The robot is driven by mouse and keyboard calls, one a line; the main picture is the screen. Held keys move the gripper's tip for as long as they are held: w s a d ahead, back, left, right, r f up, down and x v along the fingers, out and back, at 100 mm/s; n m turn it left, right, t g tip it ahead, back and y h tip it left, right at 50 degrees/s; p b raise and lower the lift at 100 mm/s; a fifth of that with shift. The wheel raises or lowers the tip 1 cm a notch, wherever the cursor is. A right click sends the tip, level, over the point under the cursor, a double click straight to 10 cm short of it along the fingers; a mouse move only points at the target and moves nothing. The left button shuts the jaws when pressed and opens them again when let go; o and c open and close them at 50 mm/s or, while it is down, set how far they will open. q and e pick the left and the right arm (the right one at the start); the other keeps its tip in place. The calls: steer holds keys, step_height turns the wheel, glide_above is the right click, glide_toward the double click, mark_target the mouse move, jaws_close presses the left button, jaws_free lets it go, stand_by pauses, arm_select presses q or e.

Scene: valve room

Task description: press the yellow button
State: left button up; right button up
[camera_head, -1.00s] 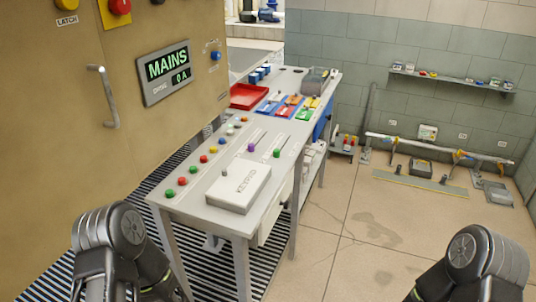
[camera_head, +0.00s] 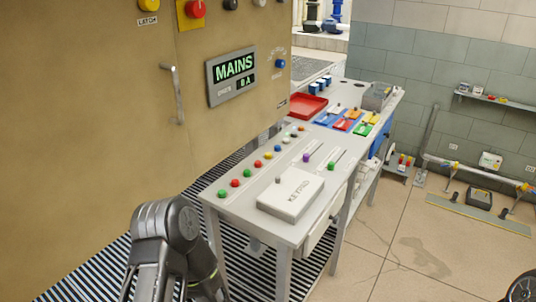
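A row of small coloured buttons runs along the left side of the grey table's top. A yellow button (camera_head: 268,156) sits in that row, beyond a red button (camera_head: 258,163). Another yellow button, marked LATCH (camera_head: 148,5), is on the tan cabinet at the top left, cut by the picture's edge. A dark link of my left arm shows at the bottom, left of the table's near end. Only a small piece of my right arm shows at the lower right corner. Neither gripper's fingers are in view.
The tan cabinet (camera_head: 100,120) with a handle (camera_head: 176,95) and MAINS display (camera_head: 232,75) stands left of the table (camera_head: 245,208). A white keypad box (camera_head: 291,194), sliders and a red tray (camera_head: 307,106) are on the table. Open floor (camera_head: 400,255) lies to the right.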

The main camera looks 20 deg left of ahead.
arm_select(q)
jaws_close()
stand_by(0.5)
stand_by(1.0)
